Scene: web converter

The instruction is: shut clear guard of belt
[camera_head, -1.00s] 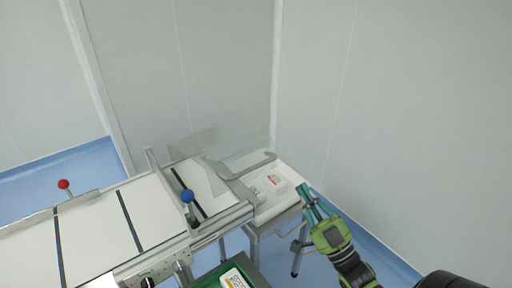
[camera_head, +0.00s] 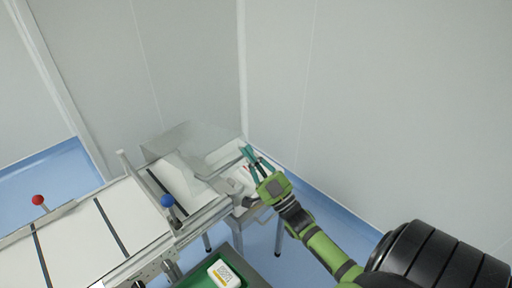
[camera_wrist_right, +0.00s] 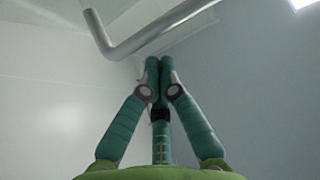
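The clear guard (camera_head: 190,140) stands raised and tilted over the right end of the white conveyor belt (camera_head: 115,222). A grey bent bar, the guard's handle (camera_head: 224,170), juts from its right side. The bar (camera_wrist_right: 150,38) also crosses the top of the right wrist view. My right gripper (camera_head: 248,155), green with teal fingers, is just right of the bar. In the right wrist view its fingertips (camera_wrist_right: 159,66) meet with nothing between them, below the bar and apparently apart from it. My left gripper is out of view.
A white tray (camera_head: 243,188) at the belt's end is partly hidden by my right gripper. A green crate (camera_head: 199,278) is below. Walls close in behind.

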